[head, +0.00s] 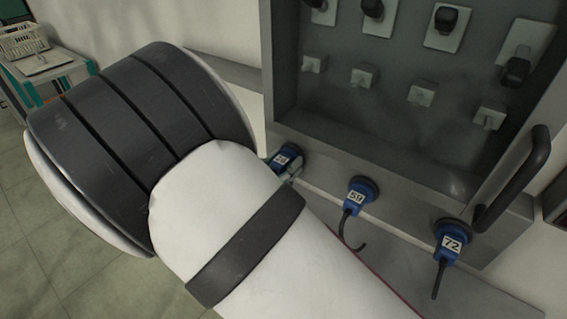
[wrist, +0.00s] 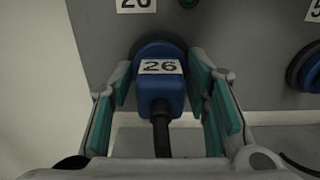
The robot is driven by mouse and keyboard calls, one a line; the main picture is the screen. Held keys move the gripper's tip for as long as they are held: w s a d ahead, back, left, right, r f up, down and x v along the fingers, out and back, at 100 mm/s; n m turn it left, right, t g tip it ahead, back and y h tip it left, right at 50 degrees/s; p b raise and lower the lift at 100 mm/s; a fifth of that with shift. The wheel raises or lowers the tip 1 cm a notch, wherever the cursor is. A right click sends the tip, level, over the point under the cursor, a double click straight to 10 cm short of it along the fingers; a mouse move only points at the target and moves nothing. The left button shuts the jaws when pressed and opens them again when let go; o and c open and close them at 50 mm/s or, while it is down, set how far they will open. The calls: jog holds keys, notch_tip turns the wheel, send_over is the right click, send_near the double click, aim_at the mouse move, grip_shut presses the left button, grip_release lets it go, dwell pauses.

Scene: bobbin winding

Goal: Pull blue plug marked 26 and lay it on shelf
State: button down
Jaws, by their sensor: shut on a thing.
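The blue plug marked 26 (wrist: 161,92) is in the middle of the wrist view, with its dark cable hanging down. In the head view the plug (head: 285,157) shows past my arm, which hides much of my gripper. A pale shelf-like surface (head: 455,290) lies below the panel at the lower right.
Blue plugs marked 59 (head: 356,196) and 72 (head: 450,240) hang to the right with loose cables. A black handle (head: 515,178) juts out at the right. A recessed cabinet (head: 400,125) with black and white switches is above. A table (head: 50,66) with a basket stands far left.

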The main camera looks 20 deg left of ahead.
jog(key=p+v, duration=0.1)
jog(key=v, duration=0.5)
jog(key=shift+p, duration=0.3)
dwell(1.0)
dwell(0.4)
